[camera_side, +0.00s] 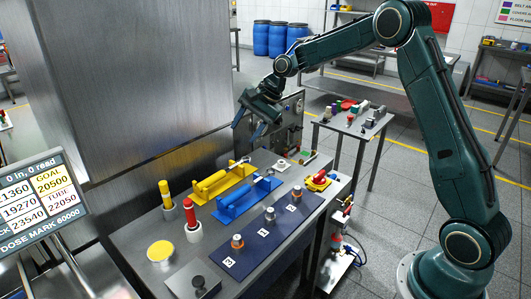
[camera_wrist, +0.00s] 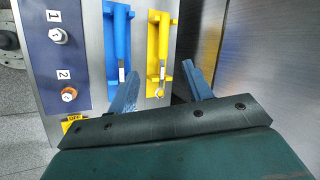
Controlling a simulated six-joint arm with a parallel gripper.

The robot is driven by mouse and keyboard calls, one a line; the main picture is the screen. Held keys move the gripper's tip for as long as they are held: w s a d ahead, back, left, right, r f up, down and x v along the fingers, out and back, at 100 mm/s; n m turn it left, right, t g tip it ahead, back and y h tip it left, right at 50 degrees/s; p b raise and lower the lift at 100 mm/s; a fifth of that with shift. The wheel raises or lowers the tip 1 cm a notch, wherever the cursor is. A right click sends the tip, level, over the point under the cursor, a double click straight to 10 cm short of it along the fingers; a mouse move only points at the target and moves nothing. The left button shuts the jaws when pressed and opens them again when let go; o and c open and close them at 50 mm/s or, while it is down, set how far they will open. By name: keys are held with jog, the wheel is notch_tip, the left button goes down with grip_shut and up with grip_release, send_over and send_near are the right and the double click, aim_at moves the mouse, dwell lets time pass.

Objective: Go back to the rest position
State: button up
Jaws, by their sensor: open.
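My gripper (camera_side: 253,126) is open and empty in the side view. It hangs above the far end of the metal workbench (camera_side: 140,238), beside the tall steel cabinet. In the wrist view my gripper's two blue fingers (camera_wrist: 165,88) are spread apart with nothing between them. Past them lie the yellow holder (camera_wrist: 153,45) and the blue holder (camera_wrist: 110,40). The gripper looks clear of both.
The tall steel cabinet (camera_side: 140,80) stands close to my gripper's left. On the bench are a dark blue numbered panel (camera_side: 250,240), a red cylinder (camera_side: 190,214), a yellow cylinder (camera_side: 166,194) and a yellow disc (camera_side: 160,251). A side table (camera_side: 340,126) with small items stands behind.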

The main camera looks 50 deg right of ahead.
jog(key=s+a+r+n+h, duration=0.1)
jog(key=s+a+r+n, duration=0.25)
jog(key=s+r, duration=0.4)
jog(key=s+a+r+n+h, duration=0.15)
jog(key=s+r+n, duration=0.3)
jog(key=s, duration=0.65)
jog(key=s+f+n+h, duration=0.1)
jog(key=s+n, duration=0.4)
jog(key=s, duration=1.5)
jog(key=shift+s+a+f+n+t, duration=0.15)
jog(key=shift+s+f+n+t, duration=0.2)
jog(key=shift+f, duration=0.35)
